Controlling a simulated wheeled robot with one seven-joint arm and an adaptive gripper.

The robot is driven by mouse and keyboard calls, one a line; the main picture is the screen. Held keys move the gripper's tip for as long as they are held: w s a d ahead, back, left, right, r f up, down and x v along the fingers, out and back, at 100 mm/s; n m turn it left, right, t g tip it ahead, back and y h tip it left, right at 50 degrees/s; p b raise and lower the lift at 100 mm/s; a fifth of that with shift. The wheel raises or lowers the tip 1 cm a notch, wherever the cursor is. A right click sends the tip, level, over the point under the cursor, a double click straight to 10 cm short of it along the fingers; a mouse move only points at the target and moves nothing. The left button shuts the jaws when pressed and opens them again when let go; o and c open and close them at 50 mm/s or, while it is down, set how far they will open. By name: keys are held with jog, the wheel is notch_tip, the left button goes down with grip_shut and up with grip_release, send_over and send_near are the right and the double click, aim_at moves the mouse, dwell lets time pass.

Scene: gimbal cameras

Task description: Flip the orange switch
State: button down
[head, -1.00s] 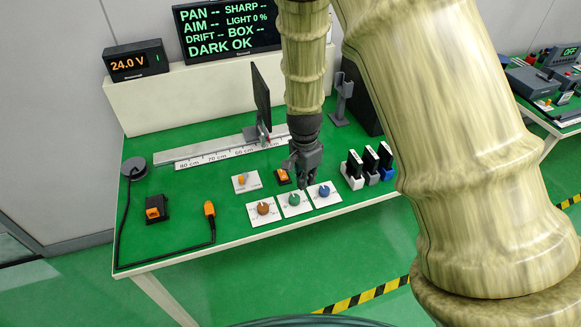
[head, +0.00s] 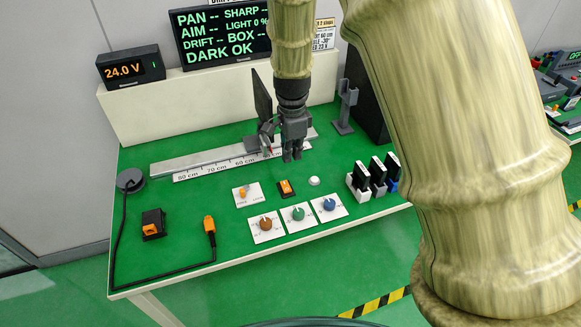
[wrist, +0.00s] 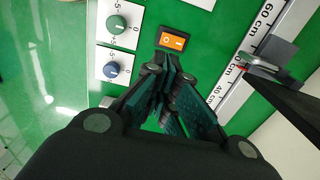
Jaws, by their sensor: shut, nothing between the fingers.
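The orange rocker switch (head: 286,188) sits in a black housing on the green bench top, behind the row of knobs. In the wrist view the orange switch (wrist: 172,41) shows clearly near the top, with O and I marks on its face. My gripper (head: 292,157) is shut and empty, pointing down above the bench, beyond the switch and apart from it in the head view. In the wrist view my gripper's fingers (wrist: 172,98) are together below the switch.
Brown (head: 265,224), green (head: 298,213) and blue (head: 329,204) knobs stand in front of the switch. A small orange toggle (head: 242,193) is at its left, a white button (head: 314,181) at its right. The ruler rail (head: 190,168) and its dark panel (head: 262,98) are behind.

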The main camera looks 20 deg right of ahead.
aim_at(291, 190)
notch_tip(291, 190, down, 13)
jog(key=p, duration=0.3)
jog(key=shift+f, duration=0.2)
dwell(0.3)
jog(key=shift+s+f, duration=0.15)
jog(key=shift+f, duration=0.2)
jog(key=shift+r, duration=0.1)
dwell(0.3)
jog(key=shift+r+p, duration=0.7)
